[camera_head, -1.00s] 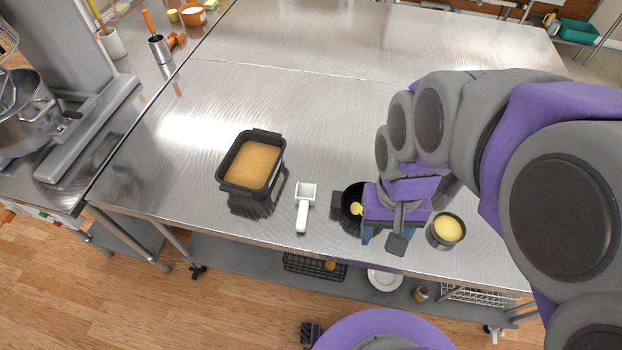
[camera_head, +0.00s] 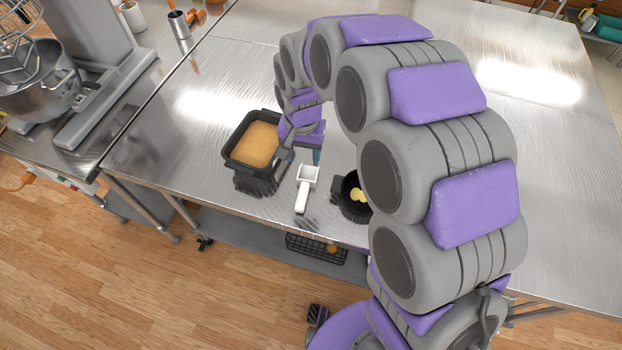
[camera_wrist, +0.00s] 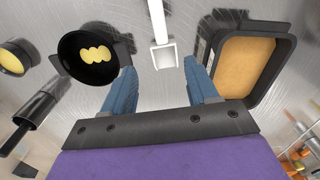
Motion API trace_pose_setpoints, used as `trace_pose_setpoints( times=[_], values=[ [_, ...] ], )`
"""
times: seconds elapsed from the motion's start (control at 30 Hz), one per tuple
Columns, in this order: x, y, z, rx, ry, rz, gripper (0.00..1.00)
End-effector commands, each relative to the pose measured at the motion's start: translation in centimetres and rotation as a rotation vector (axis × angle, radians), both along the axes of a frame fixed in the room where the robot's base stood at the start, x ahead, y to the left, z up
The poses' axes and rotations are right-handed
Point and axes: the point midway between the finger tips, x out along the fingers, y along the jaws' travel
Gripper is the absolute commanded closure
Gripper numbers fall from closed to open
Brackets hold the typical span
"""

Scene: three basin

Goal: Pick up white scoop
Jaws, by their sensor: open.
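The white scoop (camera_head: 304,189) lies on the steel table, between the rectangular pan and the black bowl. Its square cup points to the back and its handle towards the front edge. In the wrist view the scoop (camera_wrist: 163,54) shows upside down, just beyond and between the fingertips. My gripper (camera_head: 300,158) is open and empty, above and behind the scoop's cup. In the wrist view its two blue fingers (camera_wrist: 160,76) stand wide apart with nothing between them. The fingers are partly hidden in the head view.
A black rectangular pan (camera_head: 230,154) of tan filling stands close to the left of my gripper. A black bowl (camera_head: 339,188) with yellow pieces stands right of the scoop. A stand mixer (camera_head: 103,100) is at the far left. The table's front edge is near the scoop's handle.

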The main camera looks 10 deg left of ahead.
Motion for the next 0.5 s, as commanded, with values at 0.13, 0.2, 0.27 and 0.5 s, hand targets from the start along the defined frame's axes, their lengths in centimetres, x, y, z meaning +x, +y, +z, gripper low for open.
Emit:
trace_pose_setpoints(
  times=[0.13,0.2,0.27,0.5],
  values=[
    [-0.1,0.2,-2.6,-0.004,0.005,0.001,0.42],
    [-0.1,0.1,-4.1,-0.006,0.005,0.002,0.42],
    [-0.2,0.1,-5.3,-0.007,0.008,0.002,0.42],
    [-0.1,0.0,-9.7,-0.001,0.004,0.001,0.42]
  ],
)
